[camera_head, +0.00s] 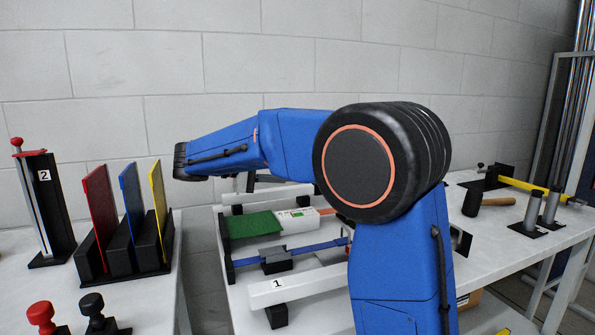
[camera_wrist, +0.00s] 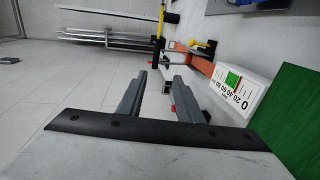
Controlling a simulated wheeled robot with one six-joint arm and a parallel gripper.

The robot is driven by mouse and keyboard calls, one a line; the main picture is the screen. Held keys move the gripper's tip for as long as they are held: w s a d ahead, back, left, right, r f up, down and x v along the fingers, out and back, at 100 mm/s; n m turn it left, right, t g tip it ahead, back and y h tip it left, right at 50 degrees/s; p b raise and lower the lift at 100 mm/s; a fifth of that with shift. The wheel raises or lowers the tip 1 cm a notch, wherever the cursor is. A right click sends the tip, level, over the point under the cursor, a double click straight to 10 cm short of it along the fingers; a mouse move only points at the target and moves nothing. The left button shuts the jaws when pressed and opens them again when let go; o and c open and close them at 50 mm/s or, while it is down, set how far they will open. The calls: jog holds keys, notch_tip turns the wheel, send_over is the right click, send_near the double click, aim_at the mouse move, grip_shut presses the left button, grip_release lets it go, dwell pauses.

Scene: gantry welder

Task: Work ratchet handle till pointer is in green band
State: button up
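The gauge (camera_wrist: 240,92) is a white box with a number scale in the wrist view, right of my gripper. It carries a green band and a red mark; I cannot make out the pointer. The gauge also shows in the head view (camera_head: 298,224) on the white frame, beside a green panel (camera_head: 252,224). An orange strap (camera_wrist: 201,65) runs beyond the gauge. A small yellow and black part (camera_wrist: 203,45) sits by the strap; I cannot tell whether it is the ratchet handle. My gripper (camera_wrist: 158,77) is open, its two grey fingers apart, with nothing held between them.
A blue bar (camera_head: 315,247) crosses the white frame, with a beam marked 1 (camera_head: 300,286) in front. Colored plates (camera_head: 131,208) stand on the left table. A hammer (camera_head: 472,199) and a yellow bar (camera_head: 520,184) lie on the right table. My arm hides part of the frame.

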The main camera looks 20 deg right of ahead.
jog(key=shift+d+r, duration=0.15)
jog(key=c, duration=0.7)
jog(key=d+r+y, duration=0.1)
jog(key=y, duration=0.1)
jog(key=d+r+y, duration=0.1)
jog(key=r+y, duration=0.3)
jog(key=shift+s+d+r, duration=0.1)
jog(key=shift+d+r, duration=0.15)
jog(key=shift+d, duration=0.15)
grip_shut()
jog(key=d+r+x, duration=0.1)
jog(key=r+x, duration=0.1)
jog(key=x, duration=1)
jog(key=shift+d+f, duration=0.3)
jog(key=shift+d, duration=0.3)
